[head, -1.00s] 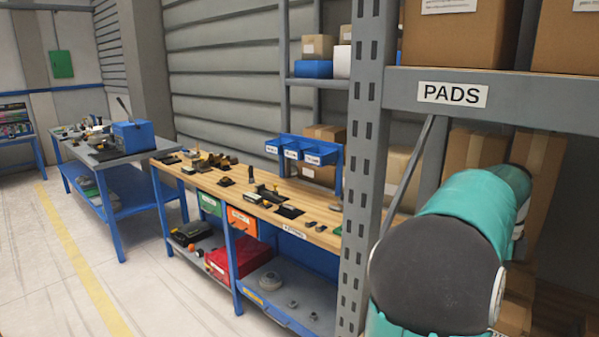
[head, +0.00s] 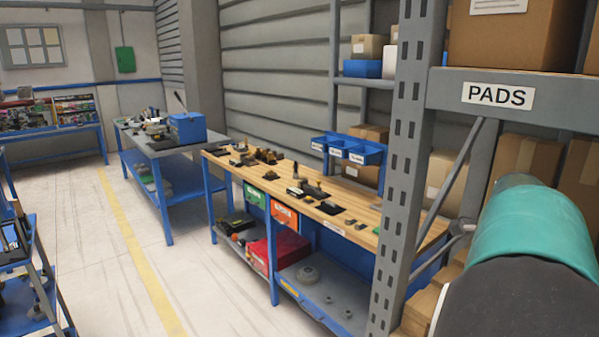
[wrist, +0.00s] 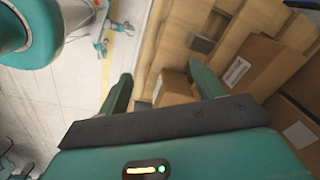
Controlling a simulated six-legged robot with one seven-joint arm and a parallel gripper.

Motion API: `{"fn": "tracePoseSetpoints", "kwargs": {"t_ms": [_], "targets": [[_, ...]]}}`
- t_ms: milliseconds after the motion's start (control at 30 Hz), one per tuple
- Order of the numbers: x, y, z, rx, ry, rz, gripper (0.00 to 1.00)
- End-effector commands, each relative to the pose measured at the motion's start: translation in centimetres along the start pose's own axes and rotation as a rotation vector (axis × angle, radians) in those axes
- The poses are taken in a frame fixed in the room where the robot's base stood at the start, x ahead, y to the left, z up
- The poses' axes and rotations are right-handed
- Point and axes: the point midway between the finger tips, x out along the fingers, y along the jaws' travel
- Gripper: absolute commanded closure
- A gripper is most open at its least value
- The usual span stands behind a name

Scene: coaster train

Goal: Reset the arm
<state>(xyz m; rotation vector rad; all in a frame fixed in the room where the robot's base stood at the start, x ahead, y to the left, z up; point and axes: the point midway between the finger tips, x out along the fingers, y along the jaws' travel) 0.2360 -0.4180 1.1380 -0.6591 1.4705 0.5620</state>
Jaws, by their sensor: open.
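My gripper (wrist: 160,90) shows in the wrist view with its two teal fingers spread apart. It is open and nothing is between the fingers. Beyond them are a wooden slatted surface and cardboard boxes. In the head view part of my teal and dark arm fills the lower right, in front of the shelving. The gripper itself does not show in the head view.
A grey rack post (head: 408,150) and a shelf beam marked PADS (head: 560,112) stand close to my arm. Cardboard boxes (wrist: 247,68) lie near the gripper. A wooden workbench (head: 345,212) holds small parts.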

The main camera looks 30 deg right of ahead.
Motion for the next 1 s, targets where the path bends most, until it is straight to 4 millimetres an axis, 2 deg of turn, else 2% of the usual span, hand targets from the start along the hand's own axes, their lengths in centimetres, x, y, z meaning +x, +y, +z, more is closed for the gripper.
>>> {"fn": "tracePoseSetpoints", "kwargs": {"t_ms": [33, 167, 267, 300, 400, 500, 633, 700, 800, 833, 1000], "targets": [[-0.2, 0.3, 2.3, -0.092, -0.017, -0.018, 0.33], [-0.6, 1.8, 8.6, -0.397, -0.054, -0.08, 0.33], [-1.0, 4.3, 14.6, -0.702, -0.074, -0.146, 0.33], [-1.1, 5.6, 16.9, -0.83, -0.077, -0.177, 0.33], [-1.3, 9.3, 22.0, -1.146, -0.072, -0.251, 0.33], [-1.3, 13.7, 26.3, -1.462, -0.045, -0.333, 0.33], [-0.7, 19.6, 30.3, -1.851, 0.024, -0.438, 0.33], [-0.3, 22.3, 31.6, -2.024, 0.069, -0.487, 0.33], [0.4, 24.9, 32.6, -2.197, 0.126, -0.536, 0.33], [0.6, 25.4, 32.8, -2.232, 0.138, -0.545, 0.33], [0.6, 25.4, 32.8, -2.232, 0.138, -0.545, 0.33]]}}
